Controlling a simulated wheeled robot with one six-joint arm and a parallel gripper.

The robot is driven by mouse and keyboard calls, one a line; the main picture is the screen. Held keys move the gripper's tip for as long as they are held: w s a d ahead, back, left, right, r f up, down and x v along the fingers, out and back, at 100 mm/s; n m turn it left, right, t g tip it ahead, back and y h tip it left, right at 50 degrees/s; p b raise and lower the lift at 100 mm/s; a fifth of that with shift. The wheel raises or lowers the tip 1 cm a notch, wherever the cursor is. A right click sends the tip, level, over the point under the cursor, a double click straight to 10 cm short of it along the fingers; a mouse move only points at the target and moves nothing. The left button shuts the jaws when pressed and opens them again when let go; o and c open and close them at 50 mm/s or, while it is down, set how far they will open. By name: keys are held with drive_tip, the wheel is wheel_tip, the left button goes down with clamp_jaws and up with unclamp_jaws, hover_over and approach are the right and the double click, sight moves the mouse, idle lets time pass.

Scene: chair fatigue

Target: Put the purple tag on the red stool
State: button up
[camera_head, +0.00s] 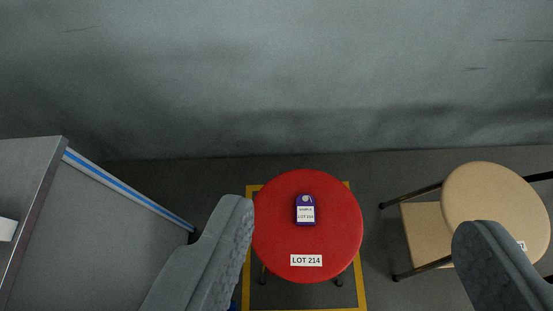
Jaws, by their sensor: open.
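The purple tag (306,210) lies flat on the round red seat of the red stool (276,240), a little above the middle of the seat. It has a white label with small print and a pale round spot at its top. A white "LOT 214" label is on the front part of the seat. My gripper (348,218) is open, its two grey fingers wide apart at the lower left and lower right. Nothing is between the fingers in their grip. The left finger reaches close to the stool's left edge in the picture.
A yellow floor outline (356,285) frames the stool. A tan stool (490,200) with dark legs stands at the right, partly hidden by the right finger. A grey cabinet or table (30,165) with a blue stripe is at the left. A grey wall (280,80) stands behind.

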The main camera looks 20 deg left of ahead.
drive_tip(key=s+r+t, duration=0.3)
drive_tip(key=s+r, duration=0.3)
drive_tip(key=s, duration=0.3)
drive_tip(key=s+r+t, duration=0.3)
drive_tip(key=s+r, duration=0.3)
drive_tip(key=s, duration=0.3)
drive_tip(key=shift+s+d+m, duration=0.25)
drive_tip(key=shift+s+m, duration=0.05)
drive_tip(key=shift+s, duration=0.1)
drive_tip(key=shift+r, duration=0.1)
